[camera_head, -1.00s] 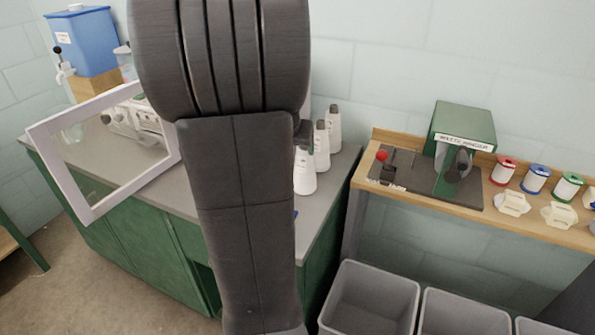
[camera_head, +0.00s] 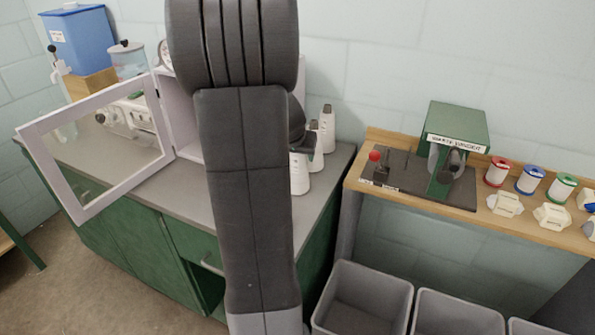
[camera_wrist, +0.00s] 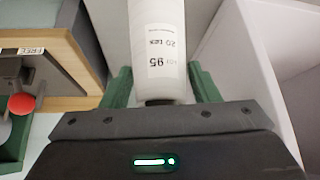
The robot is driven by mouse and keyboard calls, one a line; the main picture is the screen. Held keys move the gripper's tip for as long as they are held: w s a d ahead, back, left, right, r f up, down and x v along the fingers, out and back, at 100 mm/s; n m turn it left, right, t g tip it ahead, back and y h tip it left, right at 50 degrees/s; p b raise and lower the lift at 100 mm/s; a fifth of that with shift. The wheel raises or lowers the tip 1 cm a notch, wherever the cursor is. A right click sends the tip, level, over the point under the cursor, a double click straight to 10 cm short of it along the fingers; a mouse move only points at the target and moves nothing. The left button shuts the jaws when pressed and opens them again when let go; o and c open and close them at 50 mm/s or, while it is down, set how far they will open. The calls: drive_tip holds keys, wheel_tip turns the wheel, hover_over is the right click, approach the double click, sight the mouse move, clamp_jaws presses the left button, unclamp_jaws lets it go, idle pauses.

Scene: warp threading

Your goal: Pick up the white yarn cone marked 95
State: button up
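The white yarn cone marked 95 (camera_wrist: 162,55) fills the upper middle of the wrist view, its label upside down and its dark tip towards my gripper. My gripper (camera_wrist: 161,85) has its two green fingers apart, one on each side of the cone. In the head view, a white cone (camera_head: 299,175) stands at the front of a row on the grey counter (camera_head: 328,170). A dark part of my gripper (camera_head: 301,140) covers its top, and my arm hides the rest of the gripper.
Two more white cones (camera_head: 327,128) stand close behind. A white-framed glass door (camera_head: 90,150) stands open at left. A wooden shelf (camera_head: 370,180) with a green waste winder (camera_head: 457,130) and spools is at right, above grey bins (camera_head: 362,300).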

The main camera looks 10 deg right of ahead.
drive_tip(key=c, duration=1.1)
drive_tip(key=shift+r, duration=0.15)
